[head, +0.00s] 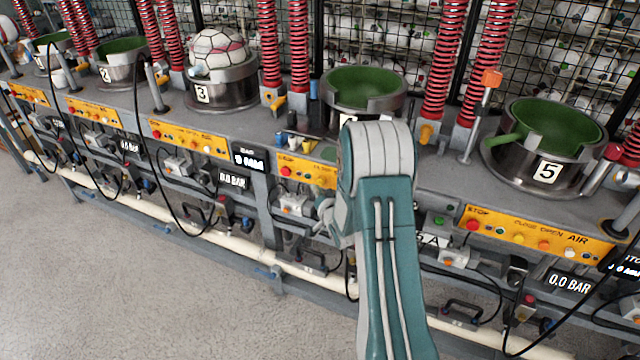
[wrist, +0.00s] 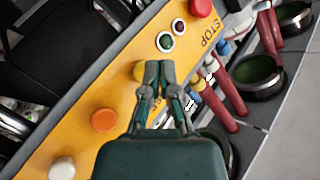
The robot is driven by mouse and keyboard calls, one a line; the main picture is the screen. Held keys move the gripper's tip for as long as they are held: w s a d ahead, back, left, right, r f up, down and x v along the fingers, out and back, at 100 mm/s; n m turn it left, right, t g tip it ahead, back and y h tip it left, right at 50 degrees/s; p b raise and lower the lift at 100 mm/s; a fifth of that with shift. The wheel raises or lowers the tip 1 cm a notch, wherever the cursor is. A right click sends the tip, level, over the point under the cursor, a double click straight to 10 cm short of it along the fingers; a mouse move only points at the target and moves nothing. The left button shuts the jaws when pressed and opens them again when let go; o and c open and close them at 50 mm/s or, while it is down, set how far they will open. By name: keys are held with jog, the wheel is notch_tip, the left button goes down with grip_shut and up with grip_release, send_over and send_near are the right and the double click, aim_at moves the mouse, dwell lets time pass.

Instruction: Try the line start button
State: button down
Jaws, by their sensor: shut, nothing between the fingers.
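No button labelled line start can be read in either view. In the wrist view a yellow panel (wrist: 97,85) carries a red button (wrist: 200,8) by the word STOP, a small green button or lamp (wrist: 166,41), a dark red one (wrist: 179,27), a yellow button (wrist: 139,72), an orange button (wrist: 104,121) and a white button (wrist: 62,169). My gripper (wrist: 160,66) is shut and empty, its tips over the panel beside the yellow button, partly covering it. Whether they touch is unclear. In the head view my arm hides part of the bench, and the fingertips cannot be made out.
The long grey bench holds several round presses, including press 5 (head: 545,145) and press 3 with a white ball (head: 218,50). Red springs (head: 490,60) stand behind. A panel (head: 540,238) is at right. Hoses and a pale pipe (head: 210,237) run below. Floor (head: 110,290) in front is clear.

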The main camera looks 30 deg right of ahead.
jog(key=shift+s+a, duration=0.8)
jog(key=shift+a, duration=0.2)
jog(key=shift+s+a, duration=0.75)
jog(key=shift+a, duration=0.25)
